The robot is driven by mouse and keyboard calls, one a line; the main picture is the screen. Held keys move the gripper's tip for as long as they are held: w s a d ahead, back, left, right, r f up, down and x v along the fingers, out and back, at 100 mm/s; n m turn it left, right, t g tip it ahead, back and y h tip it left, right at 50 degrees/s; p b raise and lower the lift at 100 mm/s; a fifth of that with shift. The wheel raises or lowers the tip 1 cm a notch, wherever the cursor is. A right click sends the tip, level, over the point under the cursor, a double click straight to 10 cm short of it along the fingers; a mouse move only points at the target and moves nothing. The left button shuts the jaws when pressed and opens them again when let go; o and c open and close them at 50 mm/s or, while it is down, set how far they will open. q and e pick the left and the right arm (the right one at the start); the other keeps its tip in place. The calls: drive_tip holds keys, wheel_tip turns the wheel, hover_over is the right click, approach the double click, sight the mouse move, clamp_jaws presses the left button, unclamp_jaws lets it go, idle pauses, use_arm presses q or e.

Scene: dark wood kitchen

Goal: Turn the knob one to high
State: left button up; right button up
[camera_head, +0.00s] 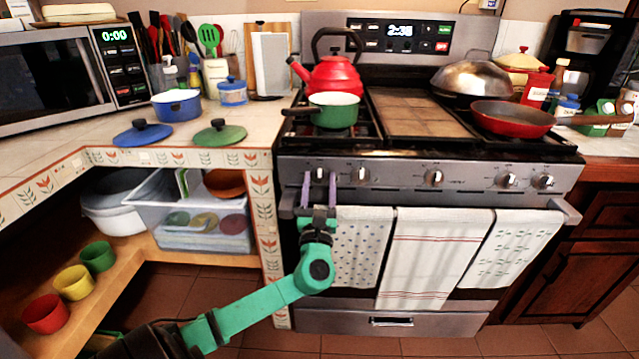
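The stove's front panel (400,174) carries a row of several silver knobs. The leftmost knob (319,174) is partly hidden by my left gripper. My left gripper (319,180) points up at this knob from below, with its two purple-grey fingers apart, one on each side of it. I cannot tell whether the fingers touch the knob. The second knob (361,175) is just to the right and clear of the gripper. The knob's dial marking is too small to read. My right gripper is not in view.
A green pot (334,112) and a red kettle (332,78) stand on the left burners. A red pan (511,118) is on the right. Towels (440,250) hang from the oven handle beside my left wrist. The tiled counter (262,165) ends left of the stove.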

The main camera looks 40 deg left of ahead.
use_arm(q)
drive_tip(key=shift+f, duration=0.1)
drive_tip(key=shift+n, duration=0.4)
drive_tip(key=shift+f+n+g+y+b, duration=0.1)
drive_tip(key=shift+n+g+y+b, duration=0.3)
drive_tip(key=shift+n+b, duration=0.3)
drive_tip(key=n+g+y+b, duration=0.1)
drive_tip(key=n, duration=0.2)
drive_tip(key=n+g+y+b, duration=0.1)
drive_tip(key=n, duration=0.2)
drive_tip(key=shift+d+n+g, duration=0.15)
drive_tip(key=shift+n+g, duration=0.15)
drive_tip(key=shift+g, duration=0.1)
drive_tip(key=shift+w+n+g+y+b, duration=0.1)
drive_tip(key=shift+n+g+y+b, duration=0.45)
drive_tip(key=shift+n, duration=1.35)
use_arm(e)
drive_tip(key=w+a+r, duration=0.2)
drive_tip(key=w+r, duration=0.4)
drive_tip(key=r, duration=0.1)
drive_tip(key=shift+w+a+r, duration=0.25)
use_arm(q)
drive_tip(key=shift+r+g+h, duration=0.2)
drive_tip(key=shift+g+h, duration=0.05)
drive_tip(key=shift+g, duration=0.2)
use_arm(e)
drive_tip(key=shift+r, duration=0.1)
use_arm(q)
drive_tip(key=o, duration=1.4)
